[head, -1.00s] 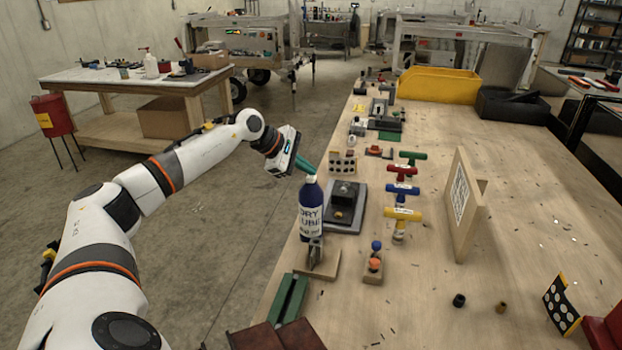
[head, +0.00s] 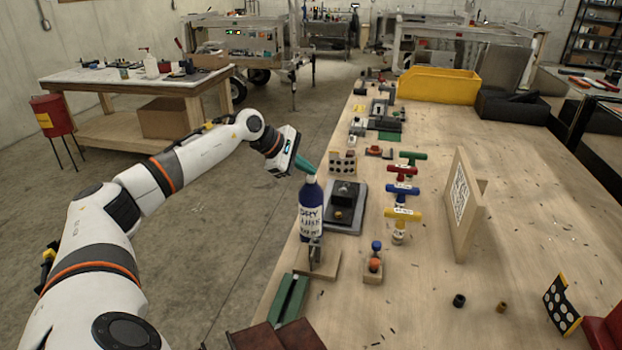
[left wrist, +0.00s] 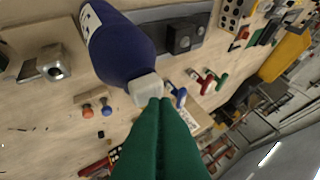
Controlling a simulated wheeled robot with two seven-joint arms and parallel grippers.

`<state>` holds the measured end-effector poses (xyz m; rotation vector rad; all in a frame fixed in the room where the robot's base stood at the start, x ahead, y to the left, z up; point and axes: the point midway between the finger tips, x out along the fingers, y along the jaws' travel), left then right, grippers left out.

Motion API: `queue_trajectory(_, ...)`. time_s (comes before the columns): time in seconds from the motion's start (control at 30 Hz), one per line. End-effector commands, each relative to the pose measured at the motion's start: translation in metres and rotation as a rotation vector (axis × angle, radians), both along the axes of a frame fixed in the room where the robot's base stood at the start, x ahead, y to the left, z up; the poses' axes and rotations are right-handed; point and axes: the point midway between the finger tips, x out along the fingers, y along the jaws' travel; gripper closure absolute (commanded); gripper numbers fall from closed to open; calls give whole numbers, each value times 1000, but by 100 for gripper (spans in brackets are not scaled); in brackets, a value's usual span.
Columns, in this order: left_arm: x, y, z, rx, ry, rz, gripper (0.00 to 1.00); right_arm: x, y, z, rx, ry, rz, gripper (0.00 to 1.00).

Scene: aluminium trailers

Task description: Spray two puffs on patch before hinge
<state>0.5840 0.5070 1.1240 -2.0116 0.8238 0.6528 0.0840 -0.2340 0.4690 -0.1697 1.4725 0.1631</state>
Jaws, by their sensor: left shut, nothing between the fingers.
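A blue spray bottle (head: 311,210) with a white label reading "DRY" stands upright near the left edge of the bench. In the left wrist view the bottle (left wrist: 120,48) shows its pale cap (left wrist: 146,88). My left gripper (head: 305,166) has its green fingers shut and empty, with the tips at the cap; I cannot tell whether they touch it. A small metal piece on a wooden plate (head: 325,263), perhaps the hinge, sits just in front of the bottle and also shows in the left wrist view (left wrist: 50,64). I cannot make out the patch. My right gripper is not in view.
A dark block on a grey plate (head: 345,207) lies right behind the bottle. Red, blue and yellow T-handles (head: 402,189) stand to the right. A wooden upright panel (head: 465,205) stands beyond them. A yellow bin (head: 437,85) is at the back. The bench's right side is mostly clear.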

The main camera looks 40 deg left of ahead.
Motion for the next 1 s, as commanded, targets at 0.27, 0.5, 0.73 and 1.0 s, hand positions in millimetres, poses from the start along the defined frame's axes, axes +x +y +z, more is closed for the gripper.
queue_trajectory(0.27,0,0,-1,0,0,0,100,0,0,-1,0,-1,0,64)
queue_trajectory(0.5,0,0,-10,0,0,0,100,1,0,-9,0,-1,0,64)
queue_trajectory(0.73,0,0,-10,0,2,-1,100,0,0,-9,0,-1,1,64)
queue_trajectory(1.0,0,0,-6,1,3,-1,100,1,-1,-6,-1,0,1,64)
